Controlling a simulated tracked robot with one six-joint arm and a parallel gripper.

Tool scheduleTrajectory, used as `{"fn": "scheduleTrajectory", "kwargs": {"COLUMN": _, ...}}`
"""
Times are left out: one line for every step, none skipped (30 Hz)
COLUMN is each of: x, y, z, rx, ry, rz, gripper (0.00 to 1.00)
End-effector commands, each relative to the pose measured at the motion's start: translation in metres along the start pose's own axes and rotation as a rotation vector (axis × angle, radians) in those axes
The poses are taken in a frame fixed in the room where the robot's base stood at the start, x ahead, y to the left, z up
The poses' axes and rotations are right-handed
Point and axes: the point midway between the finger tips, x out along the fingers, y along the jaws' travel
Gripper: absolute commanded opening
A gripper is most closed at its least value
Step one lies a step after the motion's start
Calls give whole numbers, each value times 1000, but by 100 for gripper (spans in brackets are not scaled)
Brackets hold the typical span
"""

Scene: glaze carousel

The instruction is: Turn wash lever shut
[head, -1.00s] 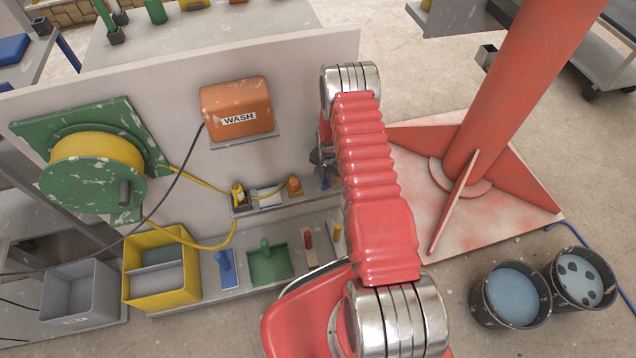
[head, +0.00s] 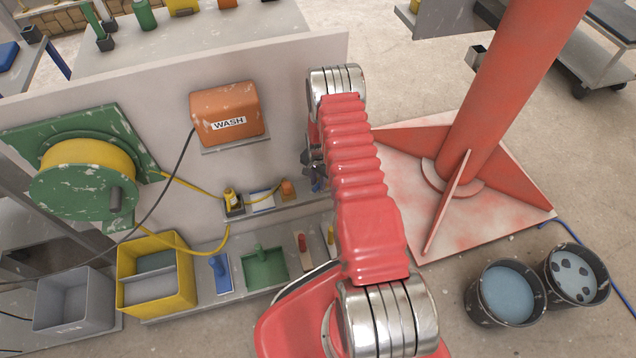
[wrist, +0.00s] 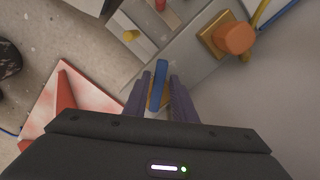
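The wash lever appears to be the blue lever (wrist: 159,82), which points up the picture in the wrist view with an orange-brown part below it. My gripper (wrist: 160,80) has its two dark fingers apart, one on each side of the blue lever. Slim gaps show between lever and fingers, and I cannot tell whether either finger touches it. In the head view my gripper (head: 313,168) is small and partly hidden by my red arm, at the right end of the wall shelf. A bit of blue (head: 317,186) shows just below it.
An orange WASH box (head: 230,107) hangs on the pale panel (head: 270,75). An orange knob (wrist: 235,38) sits beside the lever. A lower shelf holds a green tray (head: 265,267). A red column (head: 510,80) and two buckets (head: 505,292) stand at right.

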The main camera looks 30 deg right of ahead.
Motion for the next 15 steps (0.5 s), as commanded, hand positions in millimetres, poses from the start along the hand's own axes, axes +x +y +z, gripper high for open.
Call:
{"fn": "scheduleTrajectory", "kwargs": {"x": 0, "y": 1, "z": 0, "rx": 1, "ry": -1, "rz": 1, "gripper": 28}}
{"fn": "scheduleTrajectory", "kwargs": {"x": 0, "y": 1, "z": 0, "rx": 1, "ry": -1, "rz": 1, "gripper": 30}}
{"fn": "scheduleTrajectory", "kwargs": {"x": 0, "y": 1, "z": 0, "rx": 1, "ry": -1, "rz": 1, "gripper": 33}}
{"fn": "scheduleTrajectory", "kwargs": {"x": 0, "y": 1, "z": 0, "rx": 1, "ry": -2, "rz": 2, "gripper": 33}}
{"fn": "scheduleTrajectory", "kwargs": {"x": 0, "y": 1, "z": 0, "rx": 2, "ry": -2, "rz": 2, "gripper": 33}}
{"fn": "scheduleTrajectory", "kwargs": {"x": 0, "y": 2, "z": 0, "rx": 2, "ry": -2, "rz": 2, "gripper": 33}}
{"fn": "scheduleTrajectory", "kwargs": {"x": 1, "y": 2, "z": 0, "rx": 2, "ry": -2, "rz": 2, "gripper": 33}}
{"fn": "scheduleTrajectory", "kwargs": {"x": 1, "y": 2, "z": 0, "rx": 2, "ry": -2, "rz": 2, "gripper": 33}}
{"fn": "scheduleTrajectory", "kwargs": {"x": 1, "y": 2, "z": 0, "rx": 2, "ry": -3, "rz": 3, "gripper": 33}}
{"fn": "scheduleTrajectory", "kwargs": {"x": 0, "y": 2, "z": 0, "rx": 2, "ry": -3, "rz": 3, "gripper": 33}}
{"fn": "scheduleTrajectory", "kwargs": {"x": 0, "y": 2, "z": 0, "rx": 2, "ry": -3, "rz": 3, "gripper": 33}}
{"fn": "scheduleTrajectory", "kwargs": {"x": 0, "y": 2, "z": 0, "rx": 2, "ry": -3, "rz": 3, "gripper": 33}}
{"fn": "scheduleTrajectory", "kwargs": {"x": -1, "y": 2, "z": 0, "rx": 2, "ry": -3, "rz": 3, "gripper": 33}}
{"fn": "scheduleTrajectory", "kwargs": {"x": -2, "y": 2, "z": 0, "rx": 2, "ry": -3, "rz": 3, "gripper": 33}}
{"fn": "scheduleTrajectory", "kwargs": {"x": -4, "y": 2, "z": 0, "rx": 2, "ry": -3, "rz": 3, "gripper": 33}}
